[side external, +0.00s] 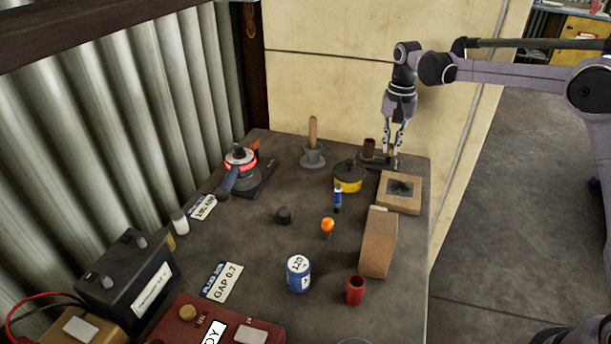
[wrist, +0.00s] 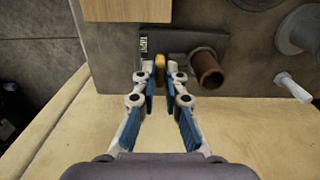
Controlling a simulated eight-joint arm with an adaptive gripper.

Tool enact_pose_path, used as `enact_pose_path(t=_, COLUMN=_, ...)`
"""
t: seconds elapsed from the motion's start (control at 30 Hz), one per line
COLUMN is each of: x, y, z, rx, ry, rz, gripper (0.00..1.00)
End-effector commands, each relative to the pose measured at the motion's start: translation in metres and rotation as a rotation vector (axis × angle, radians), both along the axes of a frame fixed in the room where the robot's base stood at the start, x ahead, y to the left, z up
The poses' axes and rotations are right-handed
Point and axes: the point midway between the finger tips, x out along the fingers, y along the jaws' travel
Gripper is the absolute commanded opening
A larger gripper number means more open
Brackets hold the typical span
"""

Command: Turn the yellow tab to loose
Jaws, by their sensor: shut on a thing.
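The yellow tab (wrist: 160,68) stands up from a dark grey fixture (wrist: 183,41) in the wrist view. A small black-and-white label (wrist: 144,44) lies on the fixture beside the tab; its words are too small to read surely. A brown open cylinder (wrist: 207,68) is on the fixture to the right of the tab. My gripper (wrist: 161,78) is shut on the yellow tab, with a blue-padded finger on each side of it. In the side external view my gripper (side external: 393,150) points down at the fixture at the far right of the bench, and its fingers mostly hide the tab.
A wooden block with a dark centre (side external: 401,188) lies close in front of the fixture. A yellow-and-black round tin (side external: 348,177) and a grey holder with a wooden handle (side external: 313,153) stand to the left. The cream wall (side external: 330,80) is close behind.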

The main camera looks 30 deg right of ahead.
Motion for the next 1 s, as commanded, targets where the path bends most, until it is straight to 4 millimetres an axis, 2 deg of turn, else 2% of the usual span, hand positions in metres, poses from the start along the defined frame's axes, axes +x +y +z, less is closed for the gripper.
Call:
enact_pose_path(t=0.37, x=0.0000, y=0.0000, z=0.0001, rx=0.000, ry=0.000, rz=0.182, gripper=0.00)
enact_pose_path(t=1.0, x=0.0000, y=0.0000, z=0.0003, rx=0.000, ry=0.000, rz=0.782, gripper=0.00)
